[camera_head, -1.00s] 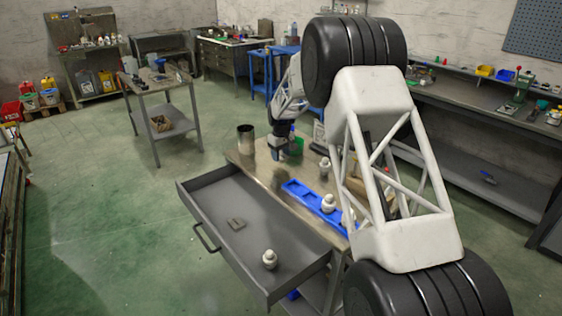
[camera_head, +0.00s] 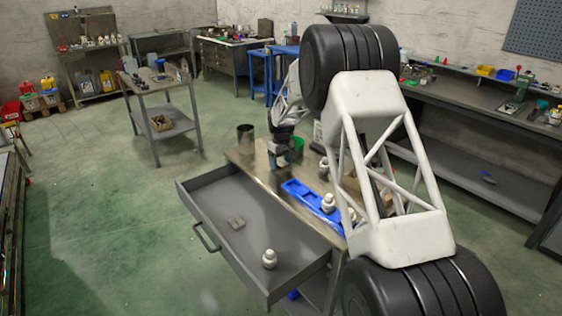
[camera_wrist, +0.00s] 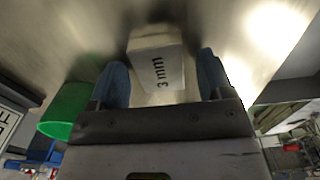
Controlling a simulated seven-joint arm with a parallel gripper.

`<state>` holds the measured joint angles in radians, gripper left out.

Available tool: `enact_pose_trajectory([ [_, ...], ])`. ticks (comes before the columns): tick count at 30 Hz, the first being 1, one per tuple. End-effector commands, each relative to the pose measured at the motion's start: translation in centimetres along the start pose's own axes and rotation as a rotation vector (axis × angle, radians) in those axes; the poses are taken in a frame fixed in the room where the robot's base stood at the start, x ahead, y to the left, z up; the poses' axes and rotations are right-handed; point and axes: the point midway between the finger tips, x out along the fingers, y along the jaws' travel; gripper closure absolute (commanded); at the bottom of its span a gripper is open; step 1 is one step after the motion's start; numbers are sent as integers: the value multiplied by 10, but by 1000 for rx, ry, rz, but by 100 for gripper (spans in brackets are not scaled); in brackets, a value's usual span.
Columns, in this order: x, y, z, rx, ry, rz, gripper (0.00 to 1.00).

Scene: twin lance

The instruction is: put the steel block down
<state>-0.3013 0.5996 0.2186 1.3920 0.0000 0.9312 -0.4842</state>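The steel block (camera_wrist: 158,62) is a pale metal block marked "3 mm" in the wrist view. It appears to stand on the shiny tabletop (camera_wrist: 60,40), with a dark reflection at its far end. My gripper (camera_wrist: 163,80) has its blue fingers spread on either side of the block, with a visible gap on the right; contact on the left is unclear. In the head view my gripper (camera_head: 281,142) is above the far part of the metal bench (camera_head: 245,160), and the block shows small and grey below it (camera_head: 281,160).
A metal cup (camera_head: 246,138) stands left of the gripper and a green container (camera_wrist: 66,112) is close by. A blue tray (camera_head: 302,193) with white fittings (camera_head: 328,203) lies nearer. The open drawer (camera_head: 205,212) juts out, holding a flat plate (camera_head: 236,223) and a fitting (camera_head: 269,259).

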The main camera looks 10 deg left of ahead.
Motion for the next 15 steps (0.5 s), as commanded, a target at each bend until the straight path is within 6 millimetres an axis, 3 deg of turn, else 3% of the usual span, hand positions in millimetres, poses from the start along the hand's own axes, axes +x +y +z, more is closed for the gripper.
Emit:
enact_pose_trajectory([
  [9, -2, 0, 0, 0, 0, 0, 27],
  [15, -13, 0, 0, 0, 1, 1, 27],
])
